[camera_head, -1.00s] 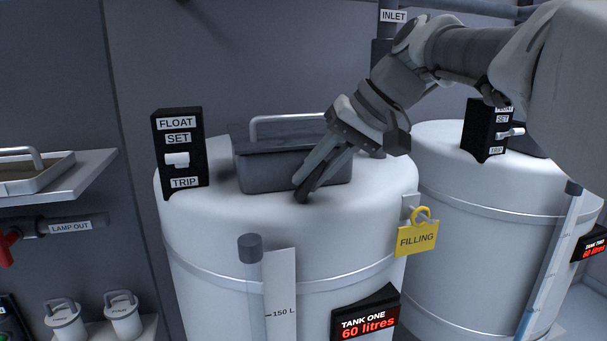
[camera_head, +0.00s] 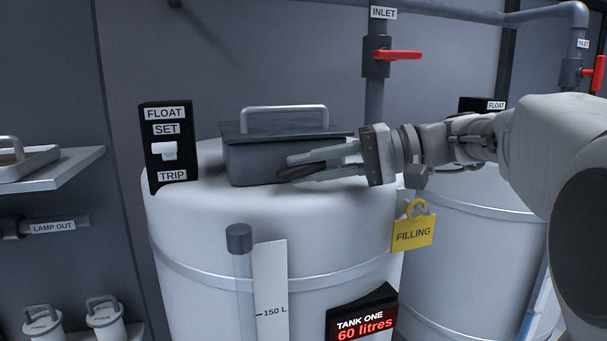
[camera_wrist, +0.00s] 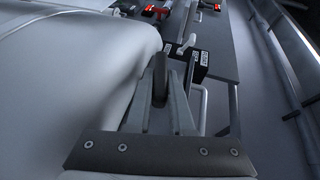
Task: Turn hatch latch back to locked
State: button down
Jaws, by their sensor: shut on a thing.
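The dark grey hatch (camera_head: 255,163) with a pale bar handle (camera_head: 285,109) on its lid sits on top of tank one (camera_head: 210,225). The lid looks down flat. My gripper (camera_head: 287,168) comes in from the right, its fingers lying nearly level along the hatch's front face. It is shut on the dark hatch latch (camera_head: 302,171), which shows between the fingers and also in the wrist view (camera_wrist: 160,78). The latch appears to lie roughly sideways along the hatch front. Its pivot is hidden by the fingers, and I see no lock marking.
A black FLOAT/SET/TRIP switch box (camera_head: 167,145) stands left of the hatch. A yellow FILLING tag (camera_head: 413,234) hangs on the tank's right side. Behind is an inlet pipe with a red-handled valve (camera_head: 398,55). A shelf (camera_head: 60,170) juts out at left.

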jog(key=shift+y, duration=0.3)
dwell(0.4)
jog(key=c, duration=0.8)
grip_release()
jog(key=shift+d, duration=0.1)
jog(key=p+v, duration=0.3)
jog(key=v, duration=1.4)
jog(key=shift+d+f, duration=0.1)
jog(key=shift+d, duration=0.05)
